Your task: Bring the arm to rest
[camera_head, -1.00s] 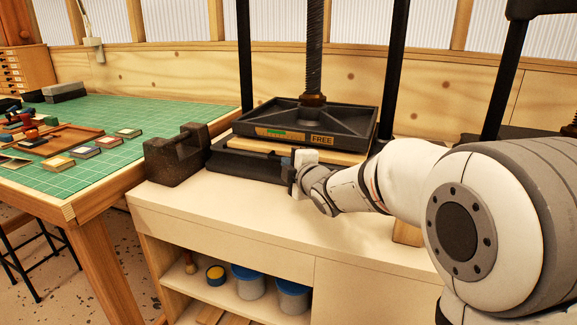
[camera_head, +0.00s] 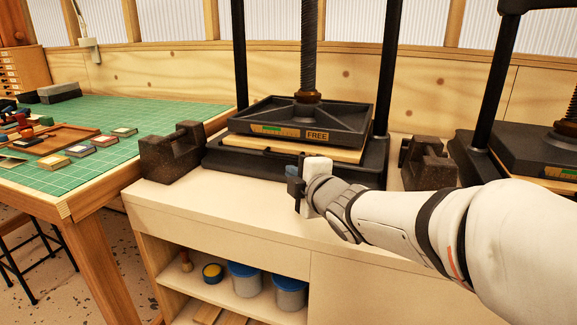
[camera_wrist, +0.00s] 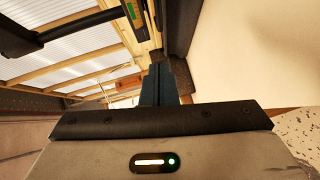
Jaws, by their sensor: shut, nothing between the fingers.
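My arm (camera_head: 400,225) reaches in from the lower right of the head view. My gripper (camera_head: 293,180) is at its end, above the cream bench top and just in front of the black press. In the wrist view my gripper's fingers (camera_wrist: 160,78) are together with nothing between them. The fingertips are small and partly hidden by the wrist in the head view. The press (camera_head: 300,125) has a dark plate labelled FREE over a pale wooden board.
A dark iron weight (camera_head: 172,155) stands left of the press, another (camera_head: 430,163) right of it. A second press (camera_head: 530,145) is at the right. A green-matted table (camera_head: 120,108) with small blocks is at the left. The bench top (camera_head: 215,205) is clear in front.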

